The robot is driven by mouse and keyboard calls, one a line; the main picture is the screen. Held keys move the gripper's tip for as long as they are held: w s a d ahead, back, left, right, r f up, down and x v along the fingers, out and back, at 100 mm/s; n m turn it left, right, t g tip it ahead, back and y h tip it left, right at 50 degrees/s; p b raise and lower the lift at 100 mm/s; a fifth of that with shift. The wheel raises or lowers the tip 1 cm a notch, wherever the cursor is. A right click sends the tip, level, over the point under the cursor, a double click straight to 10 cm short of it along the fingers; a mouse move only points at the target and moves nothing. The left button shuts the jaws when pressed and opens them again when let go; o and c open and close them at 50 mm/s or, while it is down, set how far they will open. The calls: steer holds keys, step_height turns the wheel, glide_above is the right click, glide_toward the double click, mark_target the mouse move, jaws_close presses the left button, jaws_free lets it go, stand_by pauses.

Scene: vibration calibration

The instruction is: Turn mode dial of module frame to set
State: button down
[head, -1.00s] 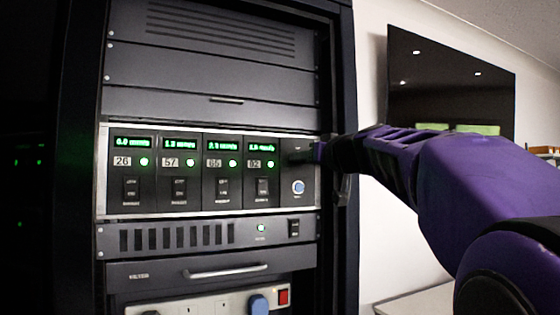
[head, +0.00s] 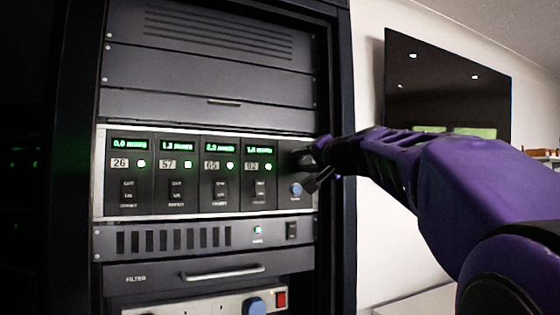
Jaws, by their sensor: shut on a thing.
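The module frame (head: 222,213) is a silver-edged panel in the rack, with several modules side by side and a narrow control strip at its right end. My gripper (head: 304,162) reaches in from the right and is shut at the upper part of that strip, on the mode dial. The gripper's dark fingers hide the dial, so its pointer and marked positions cannot be read. A round blue button (head: 296,189) shows just below the gripper. Each module has a green display, a number label, a lit indicator and a dark switch; the labels read 26, 57, 65 and 92.
The dark rack post (head: 340,240) stands close below my wrist. A filter panel with a grey handle (head: 224,272) and a socket strip (head: 200,306) with a red switch lie lower. A dark wall screen (head: 450,90) hangs at the right.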

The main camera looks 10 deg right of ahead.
steer(key=shift+m, duration=0.6)
steer(key=c, duration=0.5)
jaws_free()
steer(key=shift+s, duration=0.1)
